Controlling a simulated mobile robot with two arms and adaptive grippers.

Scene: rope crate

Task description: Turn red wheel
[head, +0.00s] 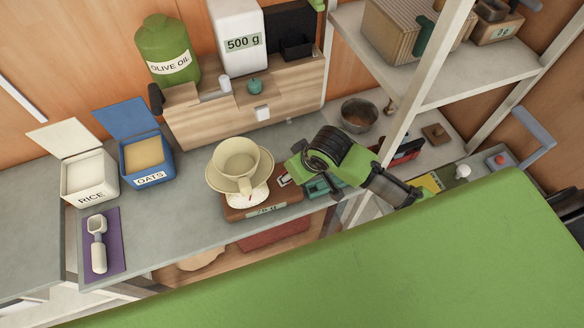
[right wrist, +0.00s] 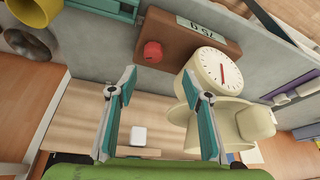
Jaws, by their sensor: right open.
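The red wheel (right wrist: 152,52) is a small red knob on the side of a brown scale (right wrist: 175,35). In the head view the scale (head: 234,214) stands on the grey counter; I cannot make out the wheel there. A cream cup (head: 240,158) on a saucer sits on top of the scale. A white dial (right wrist: 215,70) with a red needle shows beside the wheel. My right gripper (right wrist: 160,84) is open and empty, its fingertips a little short of the wheel, which lies between their lines. It also shows right of the scale in the head view (head: 290,174). My left gripper is out of view.
Rice (head: 88,196) and oats (head: 148,178) boxes stand open at the left, by a scoop (head: 98,245) on a purple mat. A wooden cabinet (head: 200,118) stands behind. A metal bowl (head: 359,115) and a white shelf post (head: 408,100) are near my right arm.

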